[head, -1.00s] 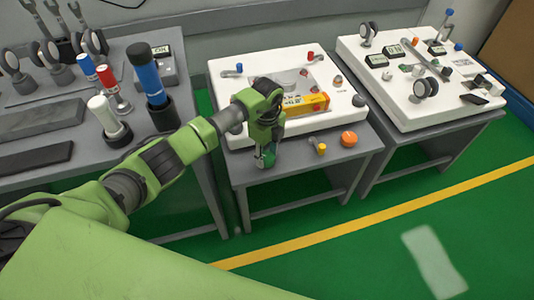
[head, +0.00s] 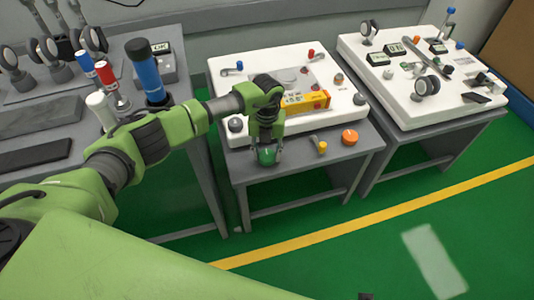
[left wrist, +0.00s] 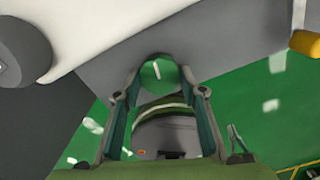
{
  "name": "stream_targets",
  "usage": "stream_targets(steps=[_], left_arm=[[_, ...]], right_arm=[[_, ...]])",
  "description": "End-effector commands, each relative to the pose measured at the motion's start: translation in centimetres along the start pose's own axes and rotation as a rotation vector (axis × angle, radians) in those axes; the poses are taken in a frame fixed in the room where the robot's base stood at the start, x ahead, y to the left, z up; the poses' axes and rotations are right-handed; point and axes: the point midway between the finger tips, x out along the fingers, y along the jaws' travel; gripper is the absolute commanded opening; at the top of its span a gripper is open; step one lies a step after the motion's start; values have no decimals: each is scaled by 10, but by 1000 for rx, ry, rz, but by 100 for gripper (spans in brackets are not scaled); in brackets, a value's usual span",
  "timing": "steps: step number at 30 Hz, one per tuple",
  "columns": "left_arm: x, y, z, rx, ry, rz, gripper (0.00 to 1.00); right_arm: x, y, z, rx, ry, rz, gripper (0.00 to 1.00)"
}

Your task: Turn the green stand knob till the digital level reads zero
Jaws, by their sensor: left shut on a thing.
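The green stand knob (head: 267,156) is at the front left edge of the middle table. It also shows in the left wrist view (left wrist: 152,72), with a pale mark line on its face. My left gripper (head: 266,148) comes down on the knob from above. In the left wrist view its two fingers (left wrist: 160,88) stand on either side of the knob and are shut on it. The yellow digital level (head: 306,102) lies tilted on the white stand (head: 344,118) behind the gripper. Its reading is too small to make out. My right gripper is not visible.
An orange knob (head: 350,137) and a yellow-tipped lever (head: 321,146) sit right of the green knob. Blue and red levers stand at the back of the white stand. The left cart holds tall cylinders; the right one (head: 408,110) carries several instruments.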

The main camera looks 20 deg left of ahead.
Motion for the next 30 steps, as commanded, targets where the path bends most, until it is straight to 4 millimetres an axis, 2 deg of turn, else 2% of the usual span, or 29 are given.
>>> stream_targets(steps=[8, 18, 30], left_arm=[[1, 1, 1, 262, -1, 2, 16], [1, 1, 1, 584, -2, 1, 16], [1, 1, 1, 898, -2, 0, 16]], right_arm=[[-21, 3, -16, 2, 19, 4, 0], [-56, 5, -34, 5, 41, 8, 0], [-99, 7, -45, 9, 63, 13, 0]])
